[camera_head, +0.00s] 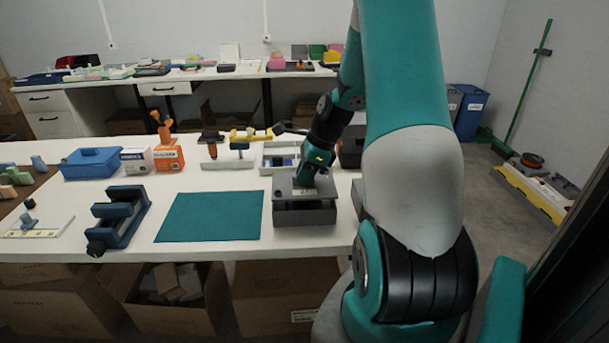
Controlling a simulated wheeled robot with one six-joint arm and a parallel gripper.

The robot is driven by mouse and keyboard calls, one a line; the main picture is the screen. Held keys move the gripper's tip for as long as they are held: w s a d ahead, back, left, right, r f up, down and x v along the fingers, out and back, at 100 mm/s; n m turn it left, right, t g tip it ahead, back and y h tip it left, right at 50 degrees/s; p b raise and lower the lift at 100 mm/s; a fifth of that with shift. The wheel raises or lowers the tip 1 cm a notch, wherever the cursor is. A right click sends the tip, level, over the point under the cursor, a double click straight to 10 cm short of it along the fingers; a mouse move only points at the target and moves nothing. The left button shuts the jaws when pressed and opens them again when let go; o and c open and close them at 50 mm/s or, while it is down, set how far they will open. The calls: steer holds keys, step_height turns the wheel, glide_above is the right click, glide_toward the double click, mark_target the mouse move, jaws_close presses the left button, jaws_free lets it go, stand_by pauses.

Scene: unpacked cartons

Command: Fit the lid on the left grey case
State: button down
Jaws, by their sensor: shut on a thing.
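The left grey case (305,216) stands near the front edge of the white table, right of the teal mat. A flat grey lid (284,188) with a small pale label is over its top. A dark band shows between lid and case at the front; I cannot tell whether they touch or a gap remains. My gripper (307,182) points down at the middle of the lid and is shut on it. The fingertips and the grip point are mostly hidden by the gripper body.
A teal mat (210,216) lies left of the case, with a blue and black clamp-like device (120,218) beyond it. A pale tray (280,157) stands just behind. A dark grey box (350,152) is partly hidden by my arm.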

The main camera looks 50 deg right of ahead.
steer(key=shift+f+p, duration=0.2)
steer(key=shift+p, duration=0.35)
steer(key=shift+f, duration=0.3)
stand_by(0.3)
steer(key=shift+f+b, duration=0.6)
steer(key=shift+f, duration=0.3)
steer(key=c, duration=1.1)
jaws_free()
steer(key=shift+o, duration=0.2)
steer(key=p+v, duration=0.2)
steer(key=v, duration=1.5)
steer(key=shift+r, duration=0.2)
